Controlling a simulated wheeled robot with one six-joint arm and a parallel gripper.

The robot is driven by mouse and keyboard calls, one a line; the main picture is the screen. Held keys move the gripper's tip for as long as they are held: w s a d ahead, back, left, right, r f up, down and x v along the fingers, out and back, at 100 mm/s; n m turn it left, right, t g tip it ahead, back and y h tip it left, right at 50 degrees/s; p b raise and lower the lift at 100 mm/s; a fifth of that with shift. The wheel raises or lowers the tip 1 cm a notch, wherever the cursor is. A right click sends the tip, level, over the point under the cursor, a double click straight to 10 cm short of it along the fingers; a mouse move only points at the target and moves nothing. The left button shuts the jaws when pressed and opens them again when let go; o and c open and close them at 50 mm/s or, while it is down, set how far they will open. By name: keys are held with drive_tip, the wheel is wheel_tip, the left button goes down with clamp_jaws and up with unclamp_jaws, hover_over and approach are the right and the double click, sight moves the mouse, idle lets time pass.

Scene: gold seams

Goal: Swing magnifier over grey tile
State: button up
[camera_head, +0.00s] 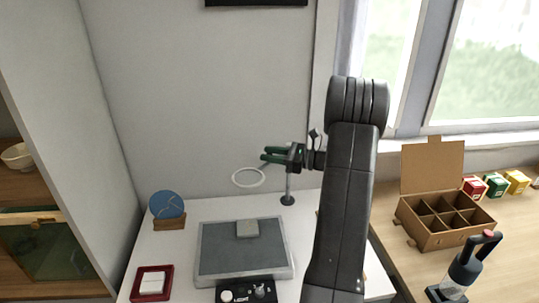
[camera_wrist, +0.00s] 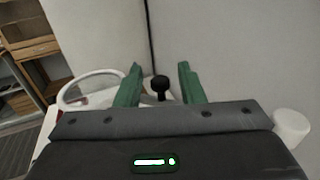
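The magnifier (camera_head: 248,187) is a white ring on an arm from a thin upright post (camera_head: 289,188) at the back of the white table. The small grey tile (camera_head: 247,229) lies on the grey panel (camera_head: 216,250), in front of and below the ring in the head view. My gripper (camera_head: 265,155) is up by the top of the post, its green fingers pointing left. In the wrist view my gripper (camera_wrist: 160,82) is open, with a black knob (camera_wrist: 160,83) between the fingers and a gap on each side. The ring (camera_wrist: 66,96) shows left of the fingers there.
A blue disc (camera_head: 167,204) in a wooden stand and a red-framed white square (camera_head: 152,284) are at the table's left. A black control box (camera_head: 246,291) sits in front of the panel. A divided cardboard box (camera_head: 445,218) and a bottle-like tool (camera_head: 465,272) stand right.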

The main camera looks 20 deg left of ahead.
drive_tip(key=d+b, duration=0.2)
drive_tip(key=d, duration=1.1)
drive_tip(key=shift+w, duration=0.45)
drive_tip(key=a, duration=0.4)
drive_tip(key=a+p, duration=0.1)
drive_tip(key=a, duration=0.4)
drive_tip(key=s+a+p, duration=0.1)
drive_tip(key=a, duration=0.4)
drive_tip(key=shift+t, duration=0.3)
drive_tip(key=shift+d, duration=0.15)
